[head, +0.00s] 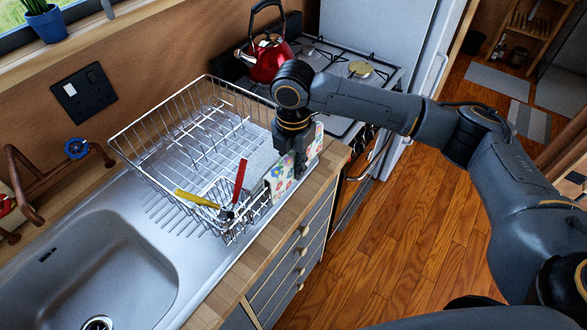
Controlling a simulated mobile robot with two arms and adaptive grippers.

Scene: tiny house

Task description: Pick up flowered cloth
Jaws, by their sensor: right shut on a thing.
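The flowered cloth (279,178) is white with red, yellow and blue flowers. It hangs at the right front side of the wire dish rack, beside the counter's front edge. My right gripper (292,166) points down at the cloth and is shut on it. The gripper hides part of the cloth, and another patch of it shows to the right of the fingers. My left gripper is not in view.
The wire dish rack (150,133) stands on the drainboard and holds red- and yellow-handled utensils. The sink (95,265) is at lower left. A red kettle (268,60) stands on the stove (385,77). Wooden floor (400,240) is clear at right.

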